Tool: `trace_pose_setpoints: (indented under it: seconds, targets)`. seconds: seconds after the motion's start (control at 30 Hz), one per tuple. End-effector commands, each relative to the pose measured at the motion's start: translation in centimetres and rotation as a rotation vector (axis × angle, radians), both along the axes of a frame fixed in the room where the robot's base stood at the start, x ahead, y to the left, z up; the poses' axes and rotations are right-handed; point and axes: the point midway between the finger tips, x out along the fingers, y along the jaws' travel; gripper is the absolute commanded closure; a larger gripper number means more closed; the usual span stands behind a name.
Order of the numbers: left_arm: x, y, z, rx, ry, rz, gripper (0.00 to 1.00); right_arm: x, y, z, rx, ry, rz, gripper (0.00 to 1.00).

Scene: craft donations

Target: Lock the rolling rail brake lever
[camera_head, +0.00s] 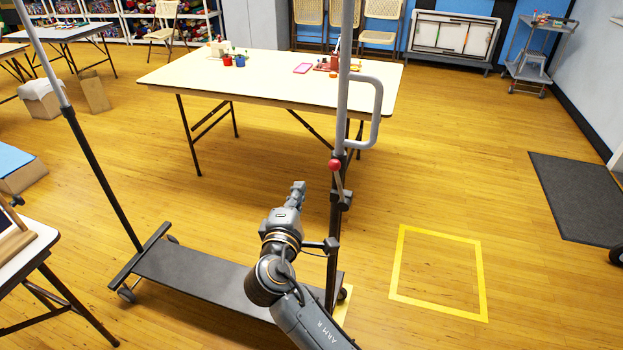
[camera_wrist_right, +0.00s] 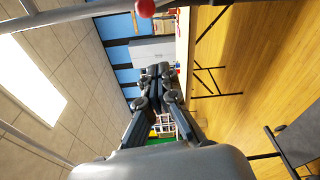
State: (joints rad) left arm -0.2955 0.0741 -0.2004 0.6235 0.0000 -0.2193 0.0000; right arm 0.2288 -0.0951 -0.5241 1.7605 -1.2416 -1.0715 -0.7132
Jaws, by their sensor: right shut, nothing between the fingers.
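The rolling rail (camera_head: 190,268) stands in front of me, with a dark base shelf, casters and two uprights. Its brake lever (camera_head: 337,176) is on the right upright, with a red ball knob (camera_head: 334,165) at the top. The red knob also shows at the top edge of the right wrist view (camera_wrist_right: 146,8). My right gripper (camera_head: 298,190) is to the left of the lever and a little lower in the picture, apart from the knob. Its fingers (camera_wrist_right: 159,72) are shut with nothing between them. My left gripper is in neither view.
A grey loop handle (camera_head: 377,112) sticks out right from the same upright. A yellow floor square (camera_head: 436,272) lies to the right. A long table (camera_head: 200,78) with craft items stands behind. Another table (camera_head: 25,250) is at the left edge. The floor at right is mostly clear.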

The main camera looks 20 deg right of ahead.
Motion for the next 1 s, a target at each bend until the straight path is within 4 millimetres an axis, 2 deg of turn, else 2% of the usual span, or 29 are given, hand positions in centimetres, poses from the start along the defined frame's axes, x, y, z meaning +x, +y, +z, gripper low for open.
trace_pose_setpoints:
  seconds: [0.5,0.7,1.0]
  targets:
    - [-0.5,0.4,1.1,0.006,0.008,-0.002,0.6,8.6,-4.2,-0.1,-0.003,-0.001,-0.002,1.0]
    - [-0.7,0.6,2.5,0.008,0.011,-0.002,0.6,6.6,-6.1,0.5,0.0,0.001,-0.001,1.0]
    - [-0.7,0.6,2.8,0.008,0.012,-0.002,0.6,5.7,-6.9,0.5,0.001,0.0,0.0,1.0]
